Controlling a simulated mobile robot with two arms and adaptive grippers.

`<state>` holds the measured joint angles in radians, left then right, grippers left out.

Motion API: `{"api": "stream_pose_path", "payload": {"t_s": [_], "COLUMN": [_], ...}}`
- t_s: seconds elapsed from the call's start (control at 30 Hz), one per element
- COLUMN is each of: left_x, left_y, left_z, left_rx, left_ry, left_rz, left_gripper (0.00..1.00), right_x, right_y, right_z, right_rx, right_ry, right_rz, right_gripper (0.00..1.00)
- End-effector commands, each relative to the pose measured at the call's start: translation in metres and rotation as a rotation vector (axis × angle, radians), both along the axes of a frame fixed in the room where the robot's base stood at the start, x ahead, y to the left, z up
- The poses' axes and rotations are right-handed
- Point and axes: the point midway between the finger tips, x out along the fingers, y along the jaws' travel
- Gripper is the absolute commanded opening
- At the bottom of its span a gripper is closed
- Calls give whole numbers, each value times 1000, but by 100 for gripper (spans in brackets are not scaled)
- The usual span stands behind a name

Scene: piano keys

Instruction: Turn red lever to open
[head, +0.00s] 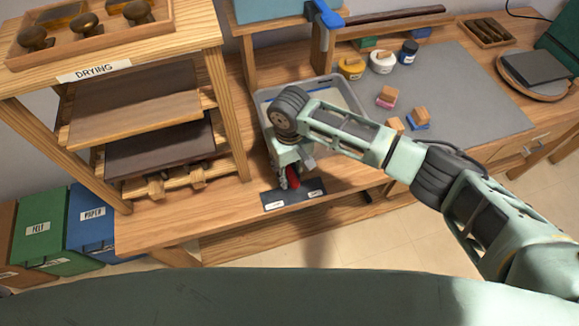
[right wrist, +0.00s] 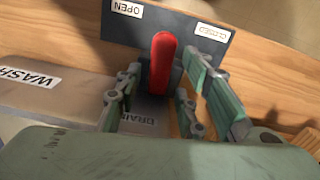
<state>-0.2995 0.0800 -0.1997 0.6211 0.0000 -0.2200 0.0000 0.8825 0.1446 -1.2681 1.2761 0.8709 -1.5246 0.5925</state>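The red lever (head: 293,178) stands at the front of the grey basin on the workbench, by a dark plate (head: 294,196) with two white labels. In the right wrist view the lever (right wrist: 162,62) points at the plate between the OPEN label (right wrist: 127,9) and the CLOSED label (right wrist: 211,32). My right gripper (right wrist: 168,92) is open, with its fingers on either side of the lever and visible gaps to it. In the head view the right gripper (head: 291,172) points down at the lever and partly hides it. My left gripper is not in view.
The grey basin (head: 350,98) lies behind the lever; a WASH label (right wrist: 28,78) is close by. A wooden drying rack (head: 233,130) stands left. Paint jars (head: 383,62) and stamp blocks (head: 387,97) sit on the grey mat (head: 470,95) to the right.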

Motion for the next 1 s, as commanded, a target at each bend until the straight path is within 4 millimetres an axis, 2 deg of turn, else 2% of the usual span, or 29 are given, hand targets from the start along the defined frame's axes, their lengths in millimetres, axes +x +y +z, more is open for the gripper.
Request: {"api": "stream_pose_path", "payload": {"t_s": [0.03, 0.37, 0.67, 1.0], "left_x": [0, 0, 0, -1], "left_y": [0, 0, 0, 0], "left_z": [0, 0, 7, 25], "left_rx": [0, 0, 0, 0], "left_ry": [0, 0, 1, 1], "left_rz": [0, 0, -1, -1], "left_gripper": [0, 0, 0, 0], "right_x": [0, 0, -1, 1], "right_y": [0, 0, 0, -4], "right_z": [0, 0, 2, 2], "right_rx": [0, 1, 2, 4], "right_ry": [0, 0, 4, 5], "right_rz": [0, 0, 52, 373], "right_gripper": [28, 0, 0, 0]}}
